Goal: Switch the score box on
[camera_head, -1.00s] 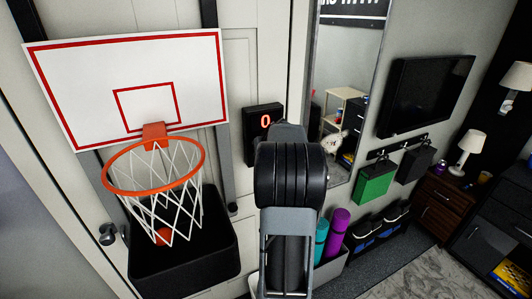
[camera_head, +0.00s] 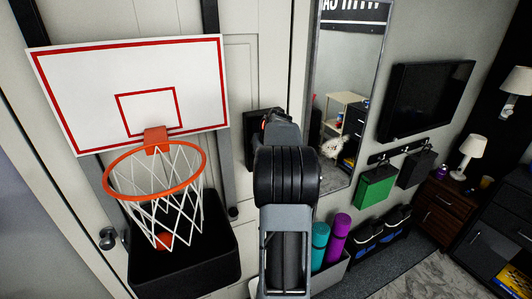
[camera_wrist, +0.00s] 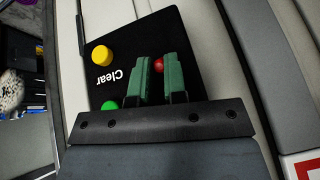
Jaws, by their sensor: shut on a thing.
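The black score box (camera_head: 251,141) hangs on the white door, right of the backboard; my arm covers most of it in the head view. In the wrist view the score box (camera_wrist: 113,39) fills the middle, with a yellow button (camera_wrist: 101,55) beside the word "Clear", a green button (camera_wrist: 109,104) and a small red knob (camera_wrist: 158,65). My gripper (camera_wrist: 164,62) is at the box face, its green fingers close together with the red knob between their tips. The fingers partly hide the knob. In the head view my gripper's fingers are hidden behind my wrist.
The basketball hoop (camera_head: 155,171) and backboard (camera_head: 131,92) are left of the box, above a black bin (camera_head: 150,274). A mirror (camera_head: 345,85) is close on the right. Rolled mats (camera_head: 335,236) stand below right, and a screen (camera_head: 427,100) hangs farther right.

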